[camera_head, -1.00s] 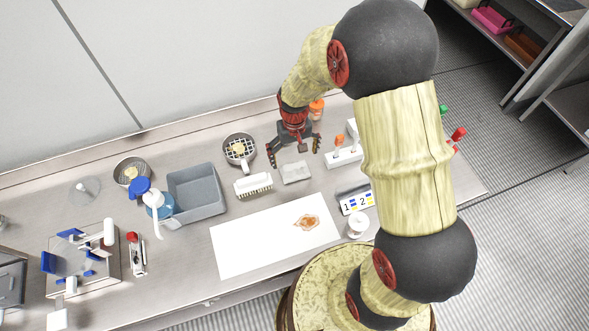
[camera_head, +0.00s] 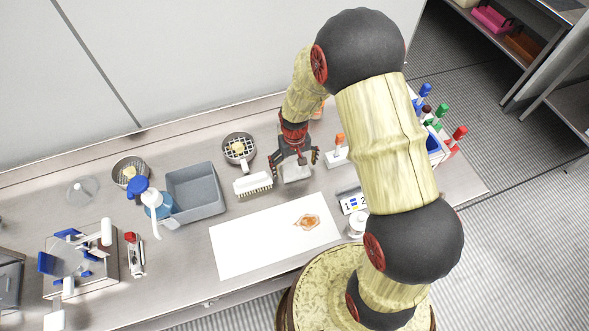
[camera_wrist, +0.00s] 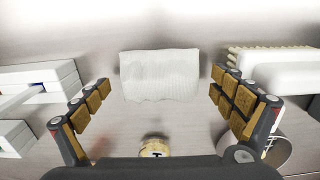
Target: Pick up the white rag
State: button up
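The white rag (camera_wrist: 160,75) is a folded, flat rectangle lying on the steel counter. In the wrist view it sits just ahead of and between the fingers of my gripper (camera_wrist: 160,98). In the head view the rag (camera_head: 297,174) is partly hidden under my gripper (camera_head: 296,160). The gripper points down with its fingers spread wide, and nothing is held between them. A gap of counter shows between each finger and the rag in the wrist view.
A white brush (camera_head: 253,184) lies close left of the rag, and a white holder (camera_head: 338,157) stands to the right. A white board (camera_head: 260,245) with an orange-brown stain lies in front. A grey bin (camera_head: 196,190) and a round strainer (camera_head: 239,148) are farther left.

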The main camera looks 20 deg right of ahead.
aim_at(294, 165)
jog(key=c, duration=1)
jog(key=shift+c, duration=0.2)
jog(key=shift+r, duration=0.1)
jog(key=shift+r, duration=0.5)
notch_tip(294, 165, up, 2)
jog(key=shift+r+p, duration=0.25)
jog(key=shift+p, duration=0.05)
jog(key=s+a+r+p, duration=0.1)
jog(key=s+a+r, duration=0.3)
jog(key=s+r, duration=0.5)
jog(key=shift+s+r+p, duration=0.15)
jog(key=shift+s+p, duration=0.15)
jog(key=shift+s, duration=1.95)
